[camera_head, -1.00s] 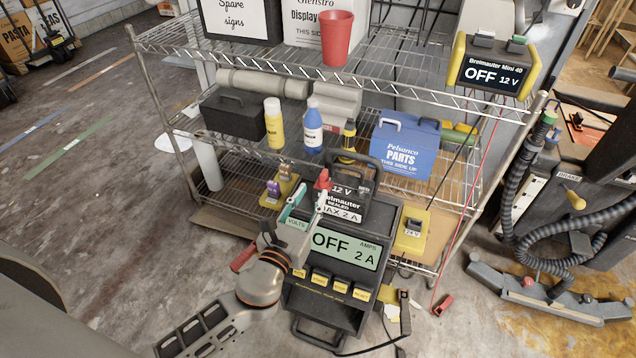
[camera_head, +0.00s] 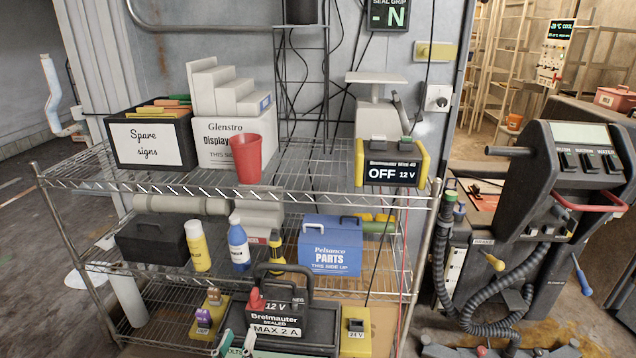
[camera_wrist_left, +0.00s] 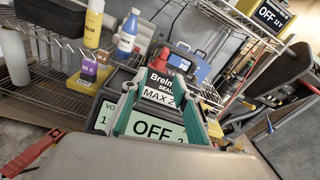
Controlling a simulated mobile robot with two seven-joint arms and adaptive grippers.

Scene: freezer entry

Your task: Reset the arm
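My left gripper (camera_head: 237,344) shows only as two pale teal-edged fingertips at the bottom edge of the head view; the rest of the arm is out of frame. In the left wrist view its fingers (camera_wrist_left: 160,118) stand apart with nothing held between them. They are in front of the charger, whose display (camera_wrist_left: 158,131) reads OFF. Behind it is the black battery (camera_head: 276,318) marked 12 V and MAX 2 A, with a red clamp (camera_head: 256,300) at its top left. My right gripper is in neither view.
The wire shelf (camera_head: 100,183) holds a red cup (camera_head: 246,158), a yellow bottle (camera_head: 199,246), a blue bottle (camera_head: 239,243) and a blue parts box (camera_head: 330,245). The Mini 40 charger (camera_head: 392,163) is at its upper right. A black machine with hoses (camera_head: 572,170) stands right.

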